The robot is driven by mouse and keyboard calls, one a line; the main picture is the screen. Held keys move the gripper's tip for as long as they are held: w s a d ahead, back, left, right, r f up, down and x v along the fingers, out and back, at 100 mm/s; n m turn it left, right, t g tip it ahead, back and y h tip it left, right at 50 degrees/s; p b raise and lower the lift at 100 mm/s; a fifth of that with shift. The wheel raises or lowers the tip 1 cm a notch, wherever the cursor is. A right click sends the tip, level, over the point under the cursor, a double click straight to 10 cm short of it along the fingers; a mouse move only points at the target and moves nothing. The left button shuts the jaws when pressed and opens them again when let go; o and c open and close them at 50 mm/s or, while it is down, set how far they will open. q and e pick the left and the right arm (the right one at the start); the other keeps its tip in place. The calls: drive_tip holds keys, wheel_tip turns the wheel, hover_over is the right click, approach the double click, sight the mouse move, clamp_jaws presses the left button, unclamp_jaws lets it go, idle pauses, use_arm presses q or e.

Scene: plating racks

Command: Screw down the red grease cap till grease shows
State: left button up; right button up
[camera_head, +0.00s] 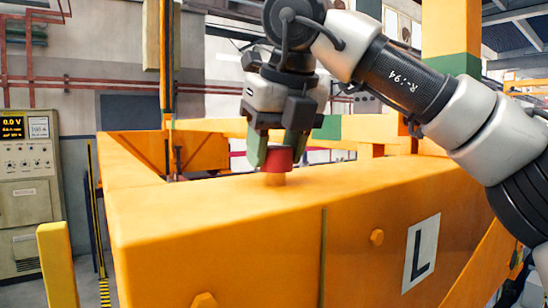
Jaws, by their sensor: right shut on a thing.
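The fingers hide part of the cap's sides and top. I cannot make out any grease at the cap. My left gripper is not in view.
A control cabinet (27,190) with a lit display stands at the left. A yellow post (57,265) stands in front of it. The beam top left of the cap is clear.

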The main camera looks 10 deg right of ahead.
drive_tip(key=m+h, duration=0.1)
drive_tip(key=m, duration=0.2)
drive_tip(key=shift+b, duration=0.35)
drive_tip(key=m+h, duration=0.1)
drive_tip(key=m, duration=0.1)
drive_tip(key=shift+d+r+m, duration=0.1)
drive_tip(key=shift+m, duration=0.3)
drive_tip(key=m+h, duration=0.1)
drive_tip(key=m, duration=0.2)
drive_tip(key=shift+r+p, duration=0.15)
drive_tip(key=shift+p, duration=0.25)
drive_tip(key=shift+d+m+g+h+p, duration=0.1)
drive_tip(key=shift+m+g+h+p, duration=0.4)
drive_tip(key=shift+m, duration=1)
drive_tip(key=o, duration=0.9)
drive_tip(key=shift+f, duration=0.2)
